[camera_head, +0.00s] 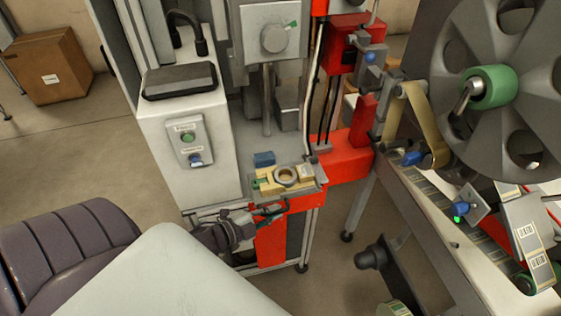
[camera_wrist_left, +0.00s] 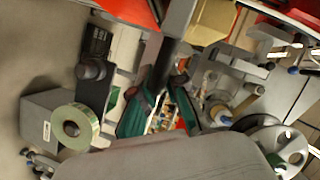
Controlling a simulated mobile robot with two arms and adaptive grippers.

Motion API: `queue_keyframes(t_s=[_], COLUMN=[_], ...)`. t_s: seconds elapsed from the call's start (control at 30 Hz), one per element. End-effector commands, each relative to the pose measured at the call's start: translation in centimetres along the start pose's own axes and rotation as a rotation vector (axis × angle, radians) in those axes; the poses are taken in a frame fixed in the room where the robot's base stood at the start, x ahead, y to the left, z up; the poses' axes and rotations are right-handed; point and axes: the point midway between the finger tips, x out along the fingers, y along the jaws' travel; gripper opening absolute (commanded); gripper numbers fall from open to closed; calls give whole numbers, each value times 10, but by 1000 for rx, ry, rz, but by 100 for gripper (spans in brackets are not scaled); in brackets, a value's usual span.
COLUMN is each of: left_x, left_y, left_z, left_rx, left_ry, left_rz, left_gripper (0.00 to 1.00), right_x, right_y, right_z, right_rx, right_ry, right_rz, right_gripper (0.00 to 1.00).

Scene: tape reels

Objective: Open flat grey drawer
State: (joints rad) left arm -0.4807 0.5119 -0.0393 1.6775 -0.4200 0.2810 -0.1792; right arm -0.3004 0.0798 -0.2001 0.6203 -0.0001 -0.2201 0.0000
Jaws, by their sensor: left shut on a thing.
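A flat grey drawer (camera_head: 316,184) shows as a thin plate at the front of the red and grey machine, under a yellow fixture with a metal ring. My left gripper (camera_head: 278,209) reaches in from the lower left and is at the drawer's front edge. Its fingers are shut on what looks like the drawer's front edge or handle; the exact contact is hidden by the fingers. In the left wrist view my left gripper (camera_wrist_left: 172,84) has its dark green fingers around a dark grey bar. My right gripper is not in view.
A white box with a green button (camera_head: 188,138) stands left of the drawer. A red beam (camera_head: 345,155) is behind it on the right. A large grey reel (camera_head: 500,60) and a slanted label table (camera_head: 430,215) fill the right side.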

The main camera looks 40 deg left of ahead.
Motion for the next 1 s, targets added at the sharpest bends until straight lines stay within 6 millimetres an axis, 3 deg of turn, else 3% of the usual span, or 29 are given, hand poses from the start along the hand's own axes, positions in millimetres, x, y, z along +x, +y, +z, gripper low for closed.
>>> queue_keyframes(t_s=[0.33, 0.37, 0.5, 0.83, 1.0], left_x=[-1, -1, -1, -4, -26], left_y=[1, 1, 1, 0, 2], left_z=[1, 1, 1, 0, 1], left_rx=[0, 0, 0, 0, 1], left_ry=[-1, -1, -1, -1, -2], left_rz=[1, 1, 1, 1, 3], left_gripper=[0, 17, 37, 37, 37], right_x=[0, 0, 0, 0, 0], right_y=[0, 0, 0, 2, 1], right_z=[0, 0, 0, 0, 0], right_rx=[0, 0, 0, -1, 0], right_ry=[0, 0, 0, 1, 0], right_rz=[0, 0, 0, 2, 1], right_gripper=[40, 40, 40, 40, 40])
